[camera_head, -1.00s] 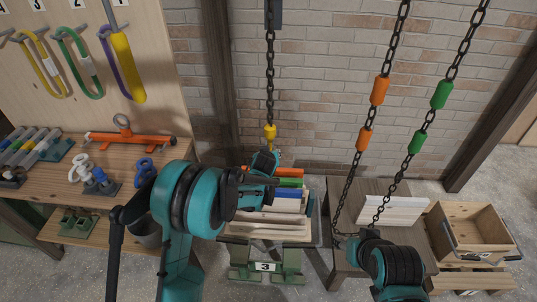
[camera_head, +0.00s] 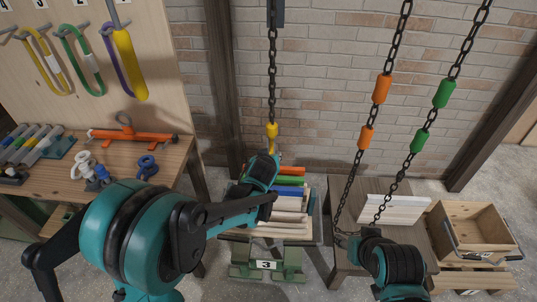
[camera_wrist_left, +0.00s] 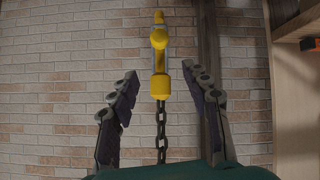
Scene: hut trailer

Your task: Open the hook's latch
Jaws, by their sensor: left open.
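The yellow hook (camera_head: 271,130) hangs on a dark chain in front of the brick wall. In the left wrist view the hook (camera_wrist_left: 160,88) appears upside down, with its chain running downward and a grey strip along its upper part, perhaps the latch. My left gripper (camera_head: 267,156) is just below the hook in the head view. In the left wrist view its fingers (camera_wrist_left: 160,74) are spread, one on each side of the hook, with gaps to both. Whether the latch is open or shut is too small to tell.
Below the hook, a stand (camera_head: 268,262) marked 3 holds coloured and pale slats. Two chains with orange (camera_head: 382,88) and green (camera_head: 443,93) sleeves hang to the right. A workbench (camera_head: 50,185) with shackles is left, a wooden crate (camera_head: 470,232) far right.

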